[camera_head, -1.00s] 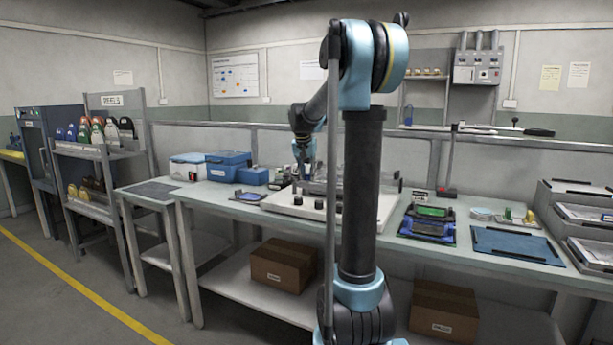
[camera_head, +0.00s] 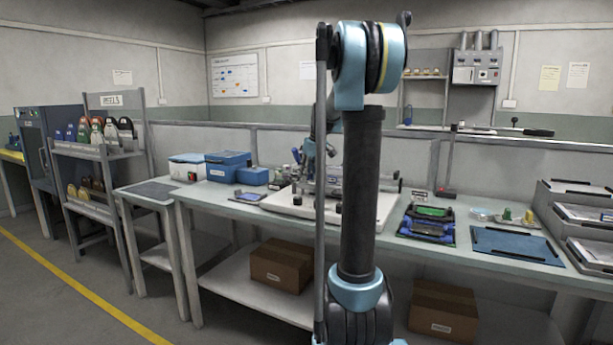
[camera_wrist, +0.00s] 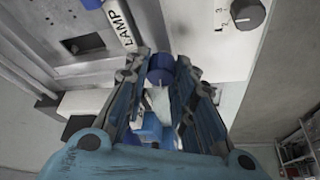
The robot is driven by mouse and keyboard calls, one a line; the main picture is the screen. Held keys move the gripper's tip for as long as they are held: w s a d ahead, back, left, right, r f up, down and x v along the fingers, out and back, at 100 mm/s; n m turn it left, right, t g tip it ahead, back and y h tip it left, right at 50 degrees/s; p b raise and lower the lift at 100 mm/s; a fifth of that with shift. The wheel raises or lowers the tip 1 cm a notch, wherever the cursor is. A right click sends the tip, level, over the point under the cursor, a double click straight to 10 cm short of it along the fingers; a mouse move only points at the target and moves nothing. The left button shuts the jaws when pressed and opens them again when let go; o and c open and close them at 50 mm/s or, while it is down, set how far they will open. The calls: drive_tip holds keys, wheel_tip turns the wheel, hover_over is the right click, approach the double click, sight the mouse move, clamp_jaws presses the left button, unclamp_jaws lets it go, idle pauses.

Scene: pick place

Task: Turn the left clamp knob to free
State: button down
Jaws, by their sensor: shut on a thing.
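In the wrist view the two fingers of my gripper (camera_wrist: 165,66) are closed on a blue round knob (camera_wrist: 160,77), held between the fingertips. In the head view the white fixture base (camera_head: 385,208) stands on the bench, largely behind my arm column. The gripper itself is hard to make out there. The knob's turn position cannot be read.
A black dial (camera_wrist: 246,13) with numbers sits on the white panel at the upper right of the wrist view. Blue boxes (camera_head: 228,167) stand left of the fixture. A green-and-blue tray (camera_head: 428,223) and a blue mat (camera_head: 515,246) lie to its right.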

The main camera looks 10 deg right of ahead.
drive_tip(key=shift+w+d+n+y, duration=0.15)
drive_tip(key=shift+n+y, duration=0.15)
drive_tip(key=shift+n, duration=0.8)
drive_tip(key=shift+g, duration=0.3)
drive_tip(key=c, duration=1.3)
unclamp_jaws()
drive_tip(key=shift+c, duration=0.2)
drive_tip(key=v, duration=1.2)
drive_tip(key=shift+f, duration=0.1)
